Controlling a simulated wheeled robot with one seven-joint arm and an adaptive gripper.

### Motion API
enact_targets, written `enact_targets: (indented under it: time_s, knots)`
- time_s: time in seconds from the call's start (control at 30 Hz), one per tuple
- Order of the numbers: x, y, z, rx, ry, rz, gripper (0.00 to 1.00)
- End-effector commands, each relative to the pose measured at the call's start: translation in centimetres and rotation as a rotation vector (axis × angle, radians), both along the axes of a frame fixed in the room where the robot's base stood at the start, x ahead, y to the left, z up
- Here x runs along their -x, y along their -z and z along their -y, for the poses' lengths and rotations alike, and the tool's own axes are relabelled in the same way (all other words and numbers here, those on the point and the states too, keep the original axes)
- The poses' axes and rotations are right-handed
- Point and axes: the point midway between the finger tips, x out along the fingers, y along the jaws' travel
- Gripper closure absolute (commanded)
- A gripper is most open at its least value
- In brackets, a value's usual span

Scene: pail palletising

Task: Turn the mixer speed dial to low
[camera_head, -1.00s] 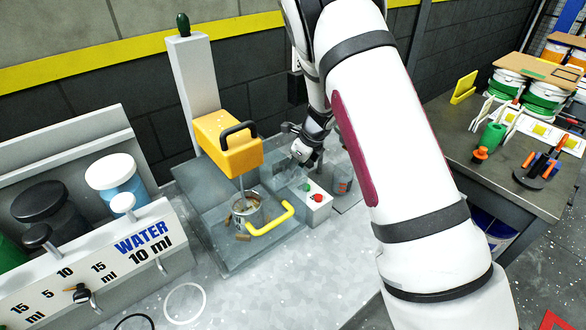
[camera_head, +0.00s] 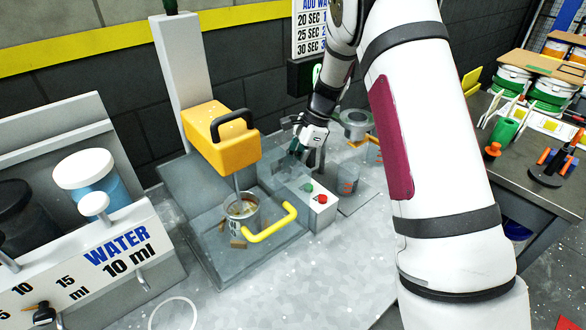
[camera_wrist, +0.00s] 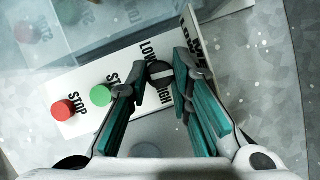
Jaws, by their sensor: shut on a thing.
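The mixer speed dial (camera_wrist: 158,73) is a small dark knob with a pale mark, on the white control box (camera_wrist: 125,82) between the LOW and HIGH labels. Which label its mark points at is hard to tell. My gripper (camera_wrist: 162,80) has its teal-padded fingers on either side of the dial, shut on it. In the head view my gripper (camera_head: 303,148) is at the far end of the control box and hides the dial. The yellow mixer (camera_head: 222,137) stands left of the box.
Green START (camera_wrist: 101,95) and red STOP (camera_wrist: 65,109) buttons sit close beside the dial. A metal pot (camera_head: 242,213) and a yellow handle (camera_head: 272,228) are below the mixer head. A clear guard (camera_wrist: 130,25) borders the box. A water dispenser (camera_head: 115,255) stands at left.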

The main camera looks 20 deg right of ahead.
Motion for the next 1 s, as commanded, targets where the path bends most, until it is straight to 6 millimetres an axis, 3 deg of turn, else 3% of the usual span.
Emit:
enact_targets:
  time_s: [0.5, 1.0]
  knots:
    - [-0.3, 0.05, -0.04, 0.0, -0.322, 0.002, 1.0]
    - [-0.22, -0.01, -0.05, 0.0, -0.374, 0.0, 1.0]
